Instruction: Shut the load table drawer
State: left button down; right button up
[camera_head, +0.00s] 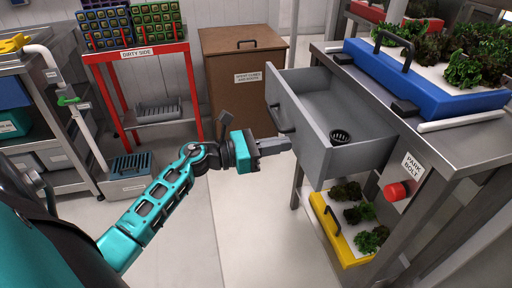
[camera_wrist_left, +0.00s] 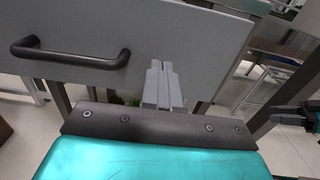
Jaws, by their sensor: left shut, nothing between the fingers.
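The grey load table drawer (camera_head: 345,105) stands pulled out from the steel table. Its front panel faces left, with a dark bar handle (camera_head: 280,118). A small black net cup (camera_head: 340,137) sits inside it. My left gripper (camera_head: 288,146) is shut and empty, its tips at the drawer front, just below the handle in the head view. In the left wrist view the closed fingers (camera_wrist_left: 162,68) point at the front panel (camera_wrist_left: 180,40), to the right of the handle (camera_wrist_left: 70,53). Whether they touch the panel I cannot tell.
On the load table (camera_head: 440,137) stands a blue tray (camera_head: 415,80) with lettuces. A yellow tray (camera_head: 345,252) with lettuces is below the drawer. A red knob (camera_head: 395,192) sticks out by the "PARK BOLT" label. A brown cabinet (camera_head: 240,85) stands behind. The floor left of the drawer is clear.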

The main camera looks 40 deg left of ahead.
aim_at(348, 134)
pick_arm(q)
jog(key=shift+x, duration=1.3)
pick_arm(e)
jog(key=shift+a, duration=0.1)
